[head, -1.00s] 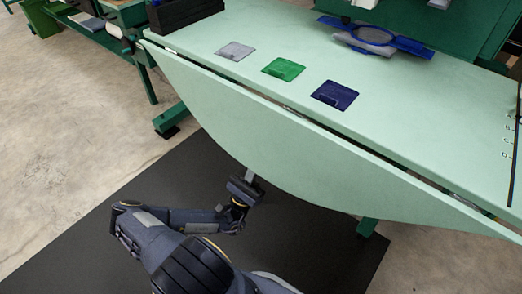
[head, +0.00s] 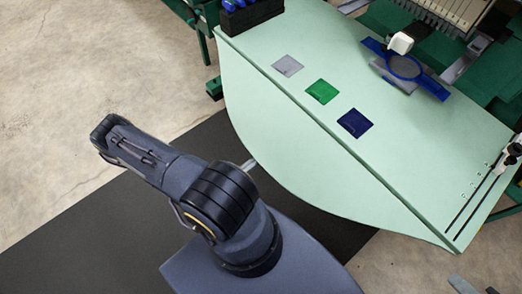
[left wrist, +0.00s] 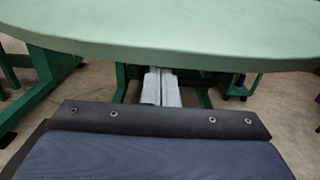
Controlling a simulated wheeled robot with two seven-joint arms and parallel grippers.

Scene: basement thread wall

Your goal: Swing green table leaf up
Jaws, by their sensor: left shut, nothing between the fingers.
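The green table leaf (head: 275,150) hangs along the front edge of the pale green table top (head: 400,140). It is raised to nearly the level of the top, its curved edge facing me. In the left wrist view the leaf (left wrist: 170,38) spans the upper part of the picture. My left gripper (head: 250,164) is mostly hidden behind my arm, with only a light tip showing at the leaf's curved edge. In the left wrist view the gripper (left wrist: 160,88) is shut and empty, its fingers reaching below the leaf's rim. Whether they touch it I cannot tell. My right gripper is out of view.
Grey (head: 288,66), green (head: 322,92) and blue (head: 355,123) squares lie on the table top. A blue hoop frame (head: 406,68) and a black box (head: 252,15) stand further back. Green table legs (left wrist: 45,85) show below the leaf.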

